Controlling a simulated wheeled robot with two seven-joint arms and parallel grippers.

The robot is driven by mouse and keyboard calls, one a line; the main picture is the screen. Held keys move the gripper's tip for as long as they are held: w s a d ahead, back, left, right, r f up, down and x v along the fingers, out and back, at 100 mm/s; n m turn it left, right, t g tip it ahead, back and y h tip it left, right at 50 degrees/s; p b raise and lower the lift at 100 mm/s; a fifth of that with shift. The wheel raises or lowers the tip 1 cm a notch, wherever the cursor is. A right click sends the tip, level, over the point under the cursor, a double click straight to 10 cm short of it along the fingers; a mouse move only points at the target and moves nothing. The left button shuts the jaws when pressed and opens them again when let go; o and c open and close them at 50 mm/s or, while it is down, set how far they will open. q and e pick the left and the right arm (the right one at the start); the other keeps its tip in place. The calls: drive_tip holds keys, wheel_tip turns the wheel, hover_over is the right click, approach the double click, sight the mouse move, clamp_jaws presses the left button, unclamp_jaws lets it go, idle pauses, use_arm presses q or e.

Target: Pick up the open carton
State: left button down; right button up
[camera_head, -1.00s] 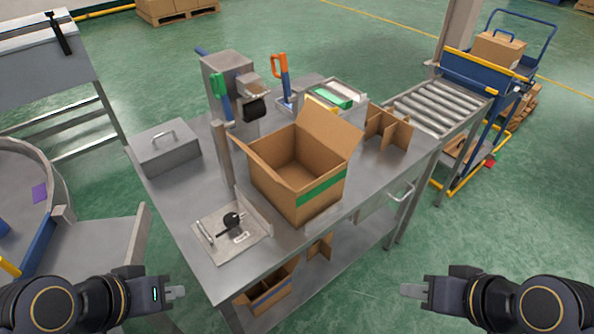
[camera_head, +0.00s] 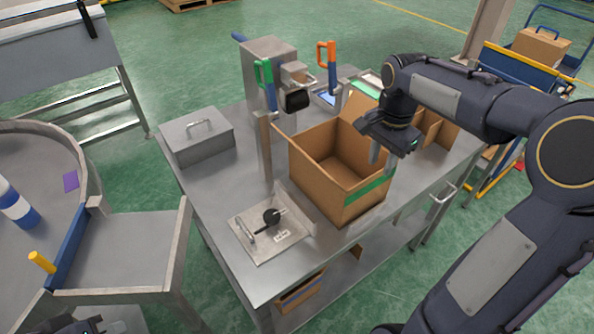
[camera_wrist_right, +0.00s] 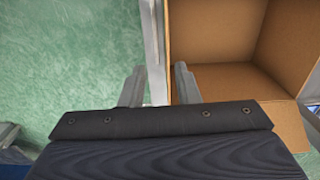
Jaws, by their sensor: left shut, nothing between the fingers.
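The open carton (camera_head: 322,187) is a brown box with a green strip on its side, upright on the metal table in the head view. My right gripper (camera_head: 383,163) reaches down at its right-hand wall with fingers apart. In the right wrist view the carton (camera_wrist_right: 215,32) lies at the upper right; its wall edge runs between the open fingers (camera_wrist_right: 160,82), one inside and one outside. Whether either finger touches the wall cannot be told. My left gripper (camera_head: 116,326) is shut and empty at the bottom left, mostly cut off.
A fixture plate (camera_head: 258,245) with a black knob and a post stand left of the carton. A grey lidded box (camera_head: 197,137), a green-handled press (camera_head: 264,75) and an orange-handled tool (camera_head: 327,55) stand behind. Cardboard dividers (camera_head: 446,132) are to the right, partly behind my arm.

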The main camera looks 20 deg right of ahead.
wheel_tip(320, 180, down, 8)
drive_tip(key=w, duration=0.1)
clamp_jaws()
idle(0.5)
drive_tip(key=shift+w, duration=0.1)
idle(1.1)
